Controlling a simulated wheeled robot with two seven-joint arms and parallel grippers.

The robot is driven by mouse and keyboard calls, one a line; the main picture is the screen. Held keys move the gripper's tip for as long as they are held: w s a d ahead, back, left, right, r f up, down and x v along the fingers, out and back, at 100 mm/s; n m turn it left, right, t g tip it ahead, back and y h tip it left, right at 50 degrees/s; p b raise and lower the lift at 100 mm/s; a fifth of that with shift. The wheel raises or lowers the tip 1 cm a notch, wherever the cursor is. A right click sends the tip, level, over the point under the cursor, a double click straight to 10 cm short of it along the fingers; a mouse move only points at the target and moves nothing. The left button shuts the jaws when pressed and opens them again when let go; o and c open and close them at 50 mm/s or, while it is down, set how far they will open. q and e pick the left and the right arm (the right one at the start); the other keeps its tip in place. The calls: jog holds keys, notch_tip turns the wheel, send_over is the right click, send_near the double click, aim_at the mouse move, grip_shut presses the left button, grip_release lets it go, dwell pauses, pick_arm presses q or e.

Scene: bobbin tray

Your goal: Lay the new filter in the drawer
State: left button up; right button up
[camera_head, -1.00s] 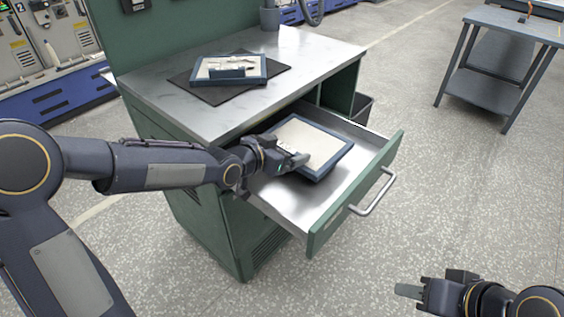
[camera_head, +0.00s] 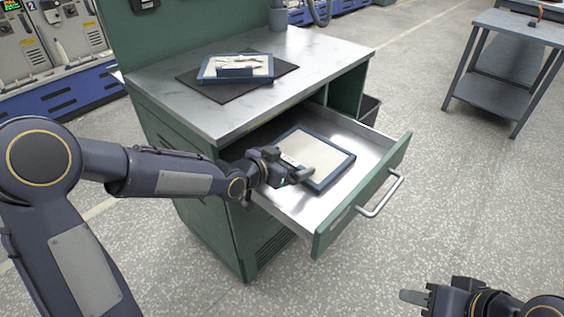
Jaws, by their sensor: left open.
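The new filter, a pale panel in a dark blue frame (camera_head: 318,158), lies in the open drawer and looks flat on its metal floor. The drawer (camera_head: 352,205) is pulled out of the green workbench and has a green front with a bar handle. My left gripper (camera_head: 299,176) is open at the filter's near left edge, over the drawer. I cannot tell whether its fingers still touch the frame. My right gripper (camera_head: 415,298) is low at the bottom right, away from the drawer, and its jaw gap is not clear.
Another blue-framed filter (camera_head: 236,67), its face marked grey, lies on a dark mat (camera_head: 285,68) on the bench top (camera_head: 190,108). A grey cup (camera_head: 278,18) stands at the bench's back. A dark bin (camera_head: 370,108) is beside the bench. A metal side table (camera_head: 490,90) stands at right.

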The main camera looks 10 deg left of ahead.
pick_arm(q)
jog(key=shift+s+a+r, duration=0.25)
jog(key=shift+r, duration=0.05)
jog(key=p+v, duration=0.4)
jog(key=v, duration=0.5)
jog(key=shift+s+a+r, duration=0.2)
jog(key=shift+s+r, duration=0.05)
jog(key=shift+s+a+r, duration=0.15)
jog(key=shift+s+a, duration=0.15)
jog(key=shift+s, duration=0.25)
jog(key=s+a+r+n+g+y, duration=0.2)
jog(key=s+a+n+y, duration=0.45)
jog(key=s+a, duration=0.45)
jog(key=s+d+n+g+h, duration=0.2)
jog(key=s+g, duration=0.1)
jog(key=s, duration=0.9)
jog(key=shift+s+f, duration=0.2)
jog(key=shift+s, duration=0.2)
